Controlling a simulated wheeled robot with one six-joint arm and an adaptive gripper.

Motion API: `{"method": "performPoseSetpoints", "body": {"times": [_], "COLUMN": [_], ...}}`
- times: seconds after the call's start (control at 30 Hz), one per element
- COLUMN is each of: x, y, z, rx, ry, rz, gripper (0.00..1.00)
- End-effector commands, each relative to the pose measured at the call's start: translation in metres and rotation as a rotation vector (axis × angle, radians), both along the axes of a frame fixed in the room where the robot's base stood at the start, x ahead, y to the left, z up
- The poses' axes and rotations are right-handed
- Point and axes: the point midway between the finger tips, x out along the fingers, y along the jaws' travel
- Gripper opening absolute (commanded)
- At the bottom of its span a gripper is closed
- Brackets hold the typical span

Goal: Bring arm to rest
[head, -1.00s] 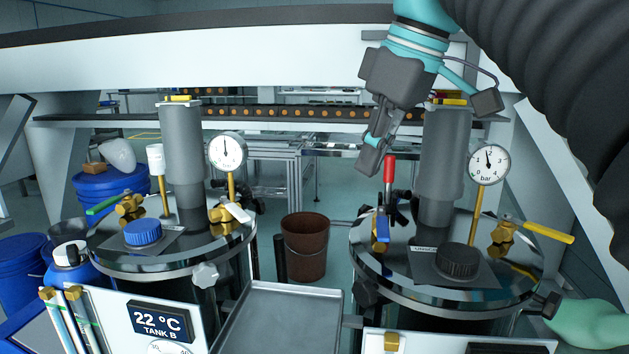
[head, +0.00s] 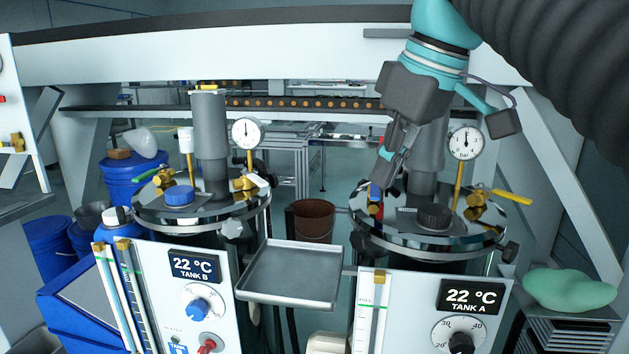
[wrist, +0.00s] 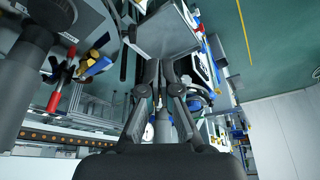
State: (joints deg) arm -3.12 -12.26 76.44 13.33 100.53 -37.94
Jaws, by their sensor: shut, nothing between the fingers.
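My gripper (head: 392,163) hangs fingers down in the head view, in front of the grey cylinder of tank A (head: 425,232). Its fingers are closed with nothing between them. In the wrist view the fingers (wrist: 168,72) point up the picture, together and empty. A red-handled valve (wrist: 54,101) shows left of them there, apart from the fingers.
Tank B (head: 178,212) stands to the left with a gauge (head: 246,133) on its lid. A metal tray (head: 292,272) sits between the tanks, with a brown bucket (head: 313,218) behind it. A gauge (head: 466,142) and yellow-handled valve (head: 510,196) rise on tank A's right.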

Motion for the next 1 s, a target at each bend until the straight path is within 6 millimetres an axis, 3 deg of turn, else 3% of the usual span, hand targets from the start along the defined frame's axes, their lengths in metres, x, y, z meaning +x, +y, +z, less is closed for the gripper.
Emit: {"method": "performPoseSetpoints", "body": {"times": [0.37, 0.57, 0.8, 1.0], "x": [-0.013, -0.032, -0.065, -0.088], "y": [-0.016, -0.033, -0.054, -0.064], "z": [-0.059, -0.126, -0.222, -0.282], "rx": [0.008, 0.016, 0.034, 0.051], "ry": [-0.014, -0.04, -0.091, -0.126], "rz": [-0.212, -0.411, -0.634, -0.75], "gripper": [0.0, 0.0, 0.0, 0.0]}}
